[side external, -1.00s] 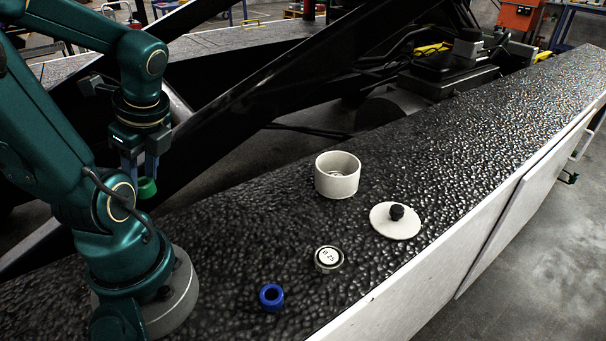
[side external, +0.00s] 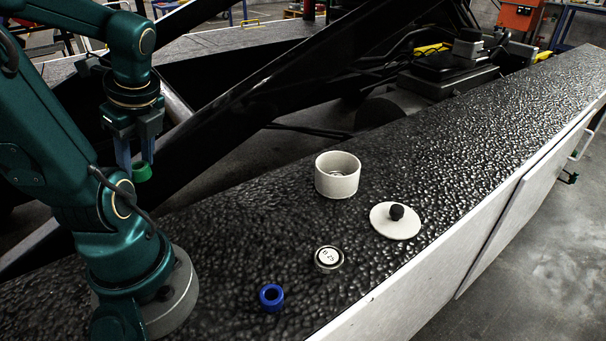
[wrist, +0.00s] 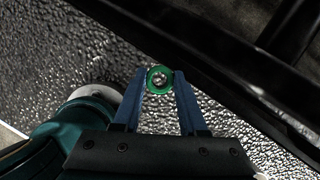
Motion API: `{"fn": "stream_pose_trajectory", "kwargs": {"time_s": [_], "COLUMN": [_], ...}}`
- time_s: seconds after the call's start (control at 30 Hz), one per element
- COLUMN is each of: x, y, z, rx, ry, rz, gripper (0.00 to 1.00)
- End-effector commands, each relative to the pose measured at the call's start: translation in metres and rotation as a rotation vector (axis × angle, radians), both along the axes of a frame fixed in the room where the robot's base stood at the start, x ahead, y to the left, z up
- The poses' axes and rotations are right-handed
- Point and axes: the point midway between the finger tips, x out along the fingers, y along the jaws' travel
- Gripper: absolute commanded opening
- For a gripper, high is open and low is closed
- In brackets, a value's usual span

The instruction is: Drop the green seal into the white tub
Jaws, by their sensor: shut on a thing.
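The green seal (side external: 142,172) is a small ring held at the tips of my gripper (side external: 137,168). In the wrist view the green seal (wrist: 160,79) sits between the two blue fingers of my gripper (wrist: 160,84), with a finger against each side. My gripper is raised, left of the work area in the side view. The white tub (side external: 337,183) stands upright and open on the dark textured surface, to the right of my gripper and apart from it.
A white lid with a black knob (side external: 396,220) lies right of the tub. A round labelled disc (side external: 328,258) and a blue ring (side external: 271,297) lie nearer the front. Black diagonal beams (side external: 290,75) rise behind the surface (side external: 450,150), which is clear toward the far right.

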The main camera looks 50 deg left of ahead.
Motion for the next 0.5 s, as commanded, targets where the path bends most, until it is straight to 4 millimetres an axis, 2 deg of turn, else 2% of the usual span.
{"fn": "stream_pose_trajectory", "kwargs": {"time_s": [0.13,0.27,0.37,0.5], "x": [0.050,0.105,0.148,0.211], "y": [0.016,0.021,0.017,-0.002], "z": [0.012,0.020,0.023,0.023], "rx": [-0.009,-0.015,-0.017,-0.017], "ry": [-0.001,0.000,0.000,-0.001], "rz": [-0.217,-0.435,-0.601,-0.838], "gripper": [0.00,0.00,0.00,0.00]}}
